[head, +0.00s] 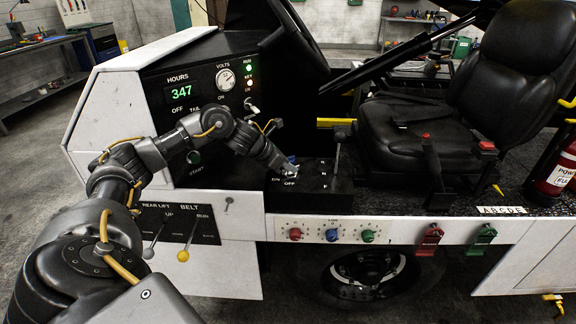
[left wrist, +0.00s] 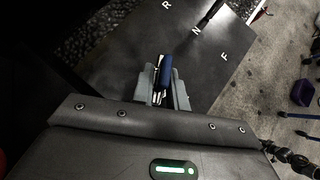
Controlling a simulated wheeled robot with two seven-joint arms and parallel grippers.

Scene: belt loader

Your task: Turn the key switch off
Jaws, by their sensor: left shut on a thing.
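My left gripper (head: 287,169) reaches down to the panel from the left. Its grey fingers (left wrist: 162,90) are closed around the key. The gripper hides the switch barrel, and I cannot tell which mark the key points to. My right gripper is not in view.
The gear lever (head: 337,150) with R, N and F marks rises just right of the key. The instrument panel (head: 205,95) shows 347 hours and lit lamps. Red, blue and green knobs (head: 332,235) line the lower front edge. The black seat (head: 430,120) is at right.

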